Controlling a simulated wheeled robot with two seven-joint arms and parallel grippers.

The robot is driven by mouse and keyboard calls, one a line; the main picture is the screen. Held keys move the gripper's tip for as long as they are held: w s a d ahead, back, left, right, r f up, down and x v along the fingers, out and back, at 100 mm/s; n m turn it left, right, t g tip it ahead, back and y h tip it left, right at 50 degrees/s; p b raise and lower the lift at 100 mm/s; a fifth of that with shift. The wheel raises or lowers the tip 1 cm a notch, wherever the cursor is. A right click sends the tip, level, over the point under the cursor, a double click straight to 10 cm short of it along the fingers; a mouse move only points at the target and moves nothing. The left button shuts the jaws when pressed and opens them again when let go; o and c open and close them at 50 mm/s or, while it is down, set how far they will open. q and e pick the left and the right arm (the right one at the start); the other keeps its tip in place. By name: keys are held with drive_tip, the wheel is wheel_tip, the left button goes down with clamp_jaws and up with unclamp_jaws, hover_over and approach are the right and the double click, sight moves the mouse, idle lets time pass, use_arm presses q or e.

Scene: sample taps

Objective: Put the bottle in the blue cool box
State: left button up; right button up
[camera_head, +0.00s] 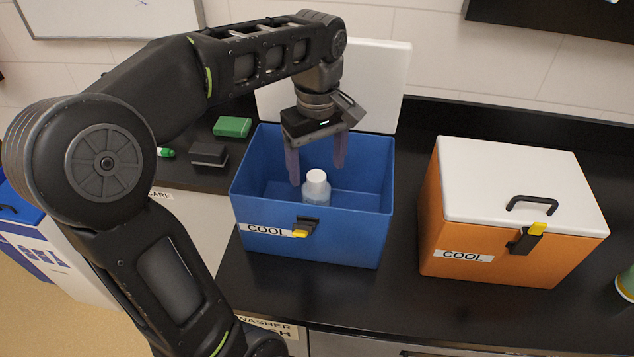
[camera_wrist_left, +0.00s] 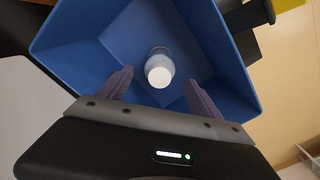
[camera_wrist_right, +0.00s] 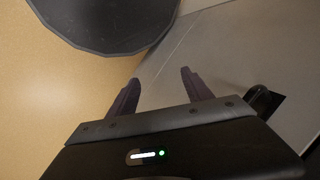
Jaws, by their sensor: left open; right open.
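The blue cool box (camera_head: 345,237) stands on the black counter with its white lid (camera_head: 375,75) raised at the back. The bottle (camera_head: 316,190), pale and translucent with a white cap, stands upright inside it. In the left wrist view the bottle (camera_wrist_left: 159,70) is between and beyond the open fingers, against the box's inside (camera_wrist_left: 110,45). My left gripper (camera_head: 318,172) is open over the box, its fingers apart from the bottle as far as I can see. My right gripper (camera_wrist_right: 160,88) is open and empty, away from the box, in the right wrist view.
An orange cool box (camera_head: 490,228) with a shut white lid (camera_head: 515,180) stands to the right. A green block (camera_head: 232,126) and a dark eraser-like block (camera_head: 209,154) lie left of the blue box. A green object (camera_head: 627,283) is cut off at the right edge.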

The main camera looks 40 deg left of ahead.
use_arm(q)
wheel_tip(320, 180, up, 5)
drive_tip(key=p, duration=0.2)
drive_tip(key=shift+f+p, duration=0.1)
drive_tip(key=shift+p, duration=0.3)
drive_tip(key=shift+c, duration=0.4)
idle(0.6)
